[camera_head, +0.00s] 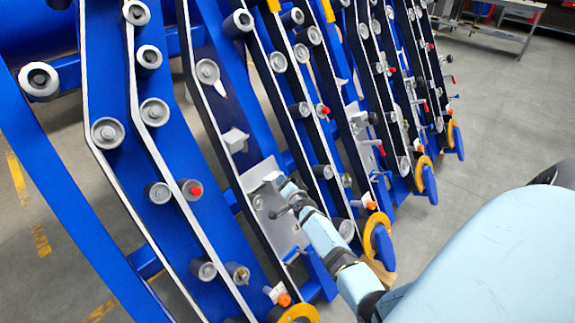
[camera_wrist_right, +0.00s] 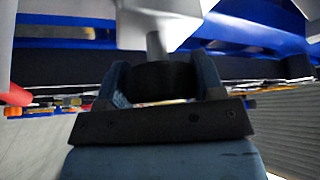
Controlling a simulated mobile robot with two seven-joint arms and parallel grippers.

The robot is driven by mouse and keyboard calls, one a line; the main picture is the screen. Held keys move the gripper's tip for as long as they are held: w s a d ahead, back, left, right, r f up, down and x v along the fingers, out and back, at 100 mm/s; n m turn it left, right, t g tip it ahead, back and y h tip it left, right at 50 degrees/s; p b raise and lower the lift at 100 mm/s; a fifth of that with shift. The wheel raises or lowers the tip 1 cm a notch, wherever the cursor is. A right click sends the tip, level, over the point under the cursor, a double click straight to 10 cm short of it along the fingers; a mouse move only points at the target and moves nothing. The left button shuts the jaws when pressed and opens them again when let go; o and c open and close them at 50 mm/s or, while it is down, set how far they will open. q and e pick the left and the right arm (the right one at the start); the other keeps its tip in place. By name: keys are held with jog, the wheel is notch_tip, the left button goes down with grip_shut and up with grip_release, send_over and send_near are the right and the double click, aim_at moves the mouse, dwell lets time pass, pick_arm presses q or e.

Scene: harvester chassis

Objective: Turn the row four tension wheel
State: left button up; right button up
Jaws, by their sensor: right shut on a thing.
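My right gripper (camera_head: 284,195) reaches in from the lower right in the head view, at a grey plate (camera_head: 285,232) between two black rails. In the right wrist view its two fingers stand on either side of a dark round wheel (camera_wrist_right: 160,80), and the gripper is shut on it. A grey shaft (camera_wrist_right: 155,44) runs from the wheel to a pale bracket (camera_wrist_right: 160,12). In the head view the wheel is mostly hidden by the gripper, and its turn angle cannot be read. My left gripper is not in view.
Blue frames with rows of grey rollers (camera_head: 208,72) stand close together around the gripper. Orange and blue discs (camera_head: 379,235) stick out at the lower ends of the rows. Grey open floor (camera_head: 500,130) lies to the right, with a workbench (camera_head: 500,28) at the back.

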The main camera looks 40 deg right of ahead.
jog(key=o, duration=0.9)
jog(key=p+v, duration=0.2)
jog(key=v, duration=1.2)
jog(key=shift+p, duration=0.3)
